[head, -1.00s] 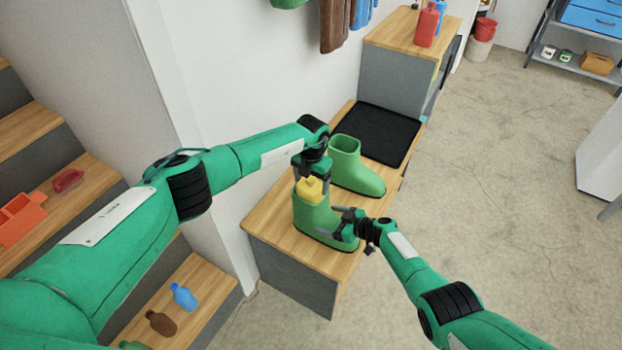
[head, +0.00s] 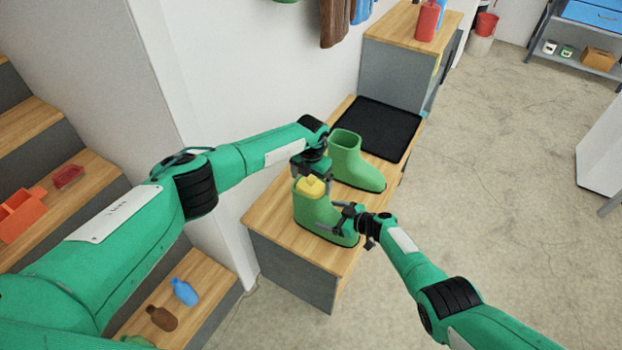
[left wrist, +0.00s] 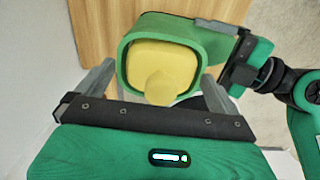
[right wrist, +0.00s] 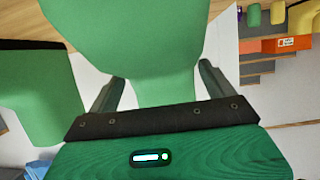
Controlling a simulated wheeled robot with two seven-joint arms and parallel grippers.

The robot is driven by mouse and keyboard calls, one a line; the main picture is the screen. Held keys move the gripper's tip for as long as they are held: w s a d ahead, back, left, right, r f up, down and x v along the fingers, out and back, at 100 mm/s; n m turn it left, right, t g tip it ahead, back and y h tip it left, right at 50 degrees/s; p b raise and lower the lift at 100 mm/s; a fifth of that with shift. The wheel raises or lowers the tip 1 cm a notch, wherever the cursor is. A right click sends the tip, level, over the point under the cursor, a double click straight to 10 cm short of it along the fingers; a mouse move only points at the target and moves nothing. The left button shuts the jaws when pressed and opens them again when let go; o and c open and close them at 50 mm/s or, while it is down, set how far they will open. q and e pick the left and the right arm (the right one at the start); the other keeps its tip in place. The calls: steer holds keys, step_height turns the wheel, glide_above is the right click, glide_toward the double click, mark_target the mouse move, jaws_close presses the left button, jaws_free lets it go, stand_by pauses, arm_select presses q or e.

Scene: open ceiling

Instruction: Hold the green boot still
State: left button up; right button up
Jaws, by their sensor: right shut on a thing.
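A green boot (head: 318,216) stands upright near the front end of the wooden bench top, a yellow block with a knob (head: 312,186) in its opening. My right gripper (head: 340,222) is shut on this boot from the right side; the right wrist view shows green boot surface (right wrist: 150,60) between its fingers. My left gripper (head: 311,176) is above the boot opening, fingers apart. In the left wrist view the yellow block (left wrist: 160,70) and boot rim (left wrist: 124,52) lie in front of its spread fingers. A second green boot (head: 350,160) stands behind.
The bench (head: 275,222) has a black mat (head: 380,130) farther back. A taller cabinet (head: 395,60) with red bottles (head: 428,20) stands beyond it. Steps at left hold an orange bin (head: 22,212) and several bottles (head: 185,292). Open floor lies to the right.

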arm_select(q)
step_height(320, 180, up, 12)
stand_by(0.6)
arm_select(e)
steer(key=o, duration=1.1)
